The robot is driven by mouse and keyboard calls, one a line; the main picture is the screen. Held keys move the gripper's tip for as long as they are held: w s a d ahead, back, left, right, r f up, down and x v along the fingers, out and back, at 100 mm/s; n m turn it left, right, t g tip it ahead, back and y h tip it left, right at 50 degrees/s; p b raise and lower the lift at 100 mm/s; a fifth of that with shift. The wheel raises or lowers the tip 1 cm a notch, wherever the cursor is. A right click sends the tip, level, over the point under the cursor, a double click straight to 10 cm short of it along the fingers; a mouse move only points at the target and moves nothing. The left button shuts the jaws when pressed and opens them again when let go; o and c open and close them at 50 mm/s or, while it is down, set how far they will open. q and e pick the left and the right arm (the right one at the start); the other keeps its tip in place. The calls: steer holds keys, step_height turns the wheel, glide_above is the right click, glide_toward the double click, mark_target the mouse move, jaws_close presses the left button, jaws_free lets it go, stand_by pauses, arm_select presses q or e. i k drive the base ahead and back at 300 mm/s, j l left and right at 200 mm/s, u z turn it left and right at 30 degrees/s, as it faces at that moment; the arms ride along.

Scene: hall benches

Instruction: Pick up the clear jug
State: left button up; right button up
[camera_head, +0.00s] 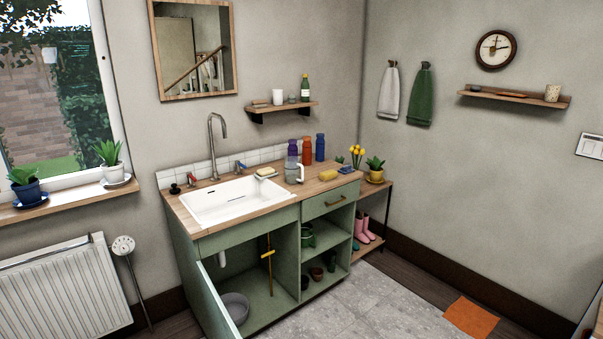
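The clear jug (292,173) stands upright on the wooden counter, just right of the white sink. It has a pale handle on its right side. A purple bottle (293,147) stands close behind it and partly shows above it. Neither of my grippers is in the head view.
An orange bottle (306,150) and a blue bottle (320,147) stand behind the jug. A yellow sponge (328,175) lies to its right and a soap dish (264,173) to its left. The cabinet door (222,302) hangs open. The tiled floor (375,300) in front is clear.

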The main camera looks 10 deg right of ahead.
mark_target(293, 165)
steer(key=i+l+z, duration=0.5)
steer(key=i+l, duration=0.2)
steer(key=i, duration=0.25)
steer(key=i+l+u, duration=0.1)
steer(key=i, duration=0.3)
steer(key=i+l, duration=0.3)
steer(key=i, duration=0.15)
steer(key=i+j+u, duration=0.1)
steer(key=i+u, duration=0.8)
steer(key=i+l+u, duration=0.25)
steer(key=u, duration=0.25)
steer(key=i, duration=0.1)
